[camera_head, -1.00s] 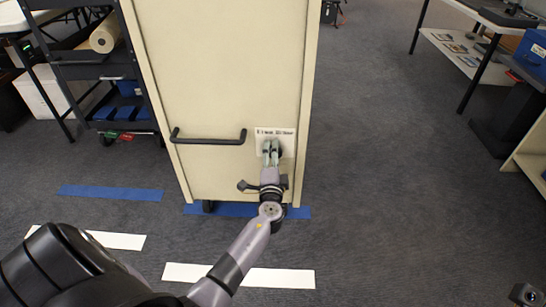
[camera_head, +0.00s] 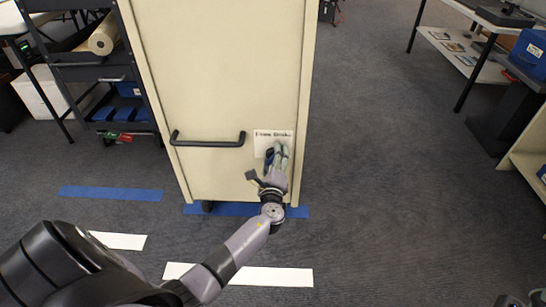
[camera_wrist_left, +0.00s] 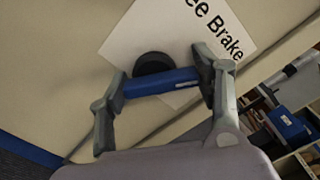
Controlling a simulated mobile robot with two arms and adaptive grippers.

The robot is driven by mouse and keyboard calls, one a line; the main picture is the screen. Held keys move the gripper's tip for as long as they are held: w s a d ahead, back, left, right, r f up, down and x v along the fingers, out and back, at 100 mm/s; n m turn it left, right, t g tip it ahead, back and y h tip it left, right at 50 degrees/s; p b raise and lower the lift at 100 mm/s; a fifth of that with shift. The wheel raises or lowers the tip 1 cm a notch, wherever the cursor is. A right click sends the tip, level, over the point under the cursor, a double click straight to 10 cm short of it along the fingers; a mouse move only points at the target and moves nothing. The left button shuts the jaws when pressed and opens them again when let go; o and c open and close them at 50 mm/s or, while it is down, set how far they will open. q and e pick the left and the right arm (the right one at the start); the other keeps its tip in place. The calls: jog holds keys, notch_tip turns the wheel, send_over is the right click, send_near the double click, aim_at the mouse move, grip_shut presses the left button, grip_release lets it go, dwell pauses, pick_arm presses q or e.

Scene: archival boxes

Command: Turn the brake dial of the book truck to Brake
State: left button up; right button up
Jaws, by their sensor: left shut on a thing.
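The cream book truck (camera_head: 225,80) stands upright in the head view. A white plate (camera_head: 262,136) with lettering is low on its right side; in the left wrist view the plate (camera_wrist_left: 165,30) shows "ee Brake" on a slant. The brake dial has a blue bar (camera_wrist_left: 160,82) and a round black hub (camera_wrist_left: 153,63) in front of the plate. My left gripper (camera_head: 276,153) is at the dial. In the left wrist view its fingers (camera_wrist_left: 161,80) are shut on the two ends of the blue bar, which lies tilted against the plate's lettering. My right gripper is not in view.
A black handle bar (camera_head: 208,141) crosses the truck's face left of the dial. Blue floor tape (camera_head: 110,193) and white tape strips (camera_head: 270,277) lie on the carpet. A dark cart (camera_head: 125,88) stands left, and shelving and tables stand right. Carpet right of the truck is clear.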

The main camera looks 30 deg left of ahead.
pick_arm(q)
jog(key=shift+f+m, duration=0.1)
jog(key=shift+m, duration=0.2)
jog(key=o, duration=1.2)
jog(key=shift+c, duration=0.2)
jog(key=v, duration=1.2)
